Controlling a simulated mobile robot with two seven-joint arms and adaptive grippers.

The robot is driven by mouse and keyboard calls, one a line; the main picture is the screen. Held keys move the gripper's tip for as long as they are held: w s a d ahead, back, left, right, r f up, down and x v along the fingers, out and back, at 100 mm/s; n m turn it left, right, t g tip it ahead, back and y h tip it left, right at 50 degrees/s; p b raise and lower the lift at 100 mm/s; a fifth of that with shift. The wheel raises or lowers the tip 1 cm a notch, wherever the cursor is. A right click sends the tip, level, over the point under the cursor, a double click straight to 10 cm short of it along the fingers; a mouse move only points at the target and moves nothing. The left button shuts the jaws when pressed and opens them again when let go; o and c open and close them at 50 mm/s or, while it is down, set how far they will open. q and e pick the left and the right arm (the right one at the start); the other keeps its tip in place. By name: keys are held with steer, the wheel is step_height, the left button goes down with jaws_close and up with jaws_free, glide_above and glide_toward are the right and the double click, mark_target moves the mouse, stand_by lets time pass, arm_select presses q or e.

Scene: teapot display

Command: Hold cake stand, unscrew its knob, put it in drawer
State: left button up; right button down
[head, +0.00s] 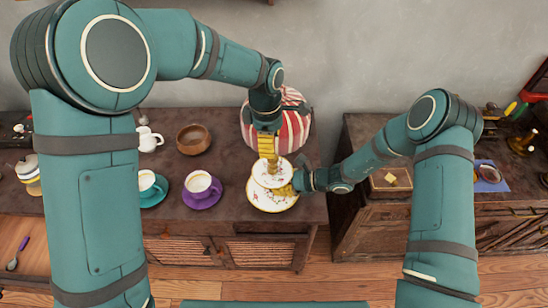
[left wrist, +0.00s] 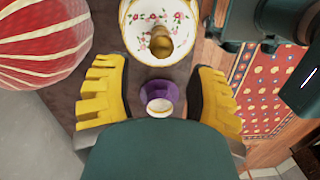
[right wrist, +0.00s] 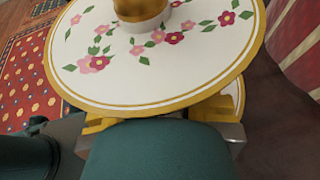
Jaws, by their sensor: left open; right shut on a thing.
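The two-tier cake stand (head: 262,200), white with gold rims and flowers, is upright on the dark cabinet. Its gold knob (left wrist: 161,44) tops the upper plate in the left wrist view. My left gripper (head: 268,157) points down above the knob, fingers open wide; in the left wrist view the knob lies beyond the fingertips. My right gripper (head: 287,190) reaches in from the right and is shut on the stand below the upper plate (right wrist: 160,75), which hides the grip. What looks like an open drawer (head: 22,232) with a spoon inside is at the far left.
A red-striped round pot (head: 294,130) stands close behind the stand. A cup on a purple saucer (head: 202,200), a cup on a teal saucer (head: 158,196) and a wooden bowl (head: 194,139) stand left. A gap separates the right cabinet (head: 357,130).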

mark_target(273, 163)
arm_select(q)
steer(key=m, duration=1.4)
steer(key=shift+s+d+f+m, duration=0.1)
steer(key=shift+m, duration=0.2)
steer(key=m, duration=0.3)
steer(key=shift+m, duration=0.4)
steer(key=m, duration=0.3)
steer(key=shift+m, duration=0.3)
steer(key=m, duration=0.3)
steer(key=shift+m, duration=0.3)
steer(key=m, duration=0.3)
steer(key=shift+d+m, duration=0.1)
steer(key=shift+m, duration=0.3)
steer(key=m, duration=0.5)
steer(key=shift+y, duration=0.3)
steer(key=m, duration=0.6)
steer(key=shift+d, duration=0.1)
steer(key=m, duration=0.5)
steer(key=shift+s, duration=0.1)
steer(key=m, duration=0.6)
steer(key=shift+m, duration=0.3)
steer(key=shift+d+f, duration=0.1)
steer(key=shift+f, duration=0.3)
step_height(273, 163, down, 7)
steer(key=shift+f, duration=0.2)
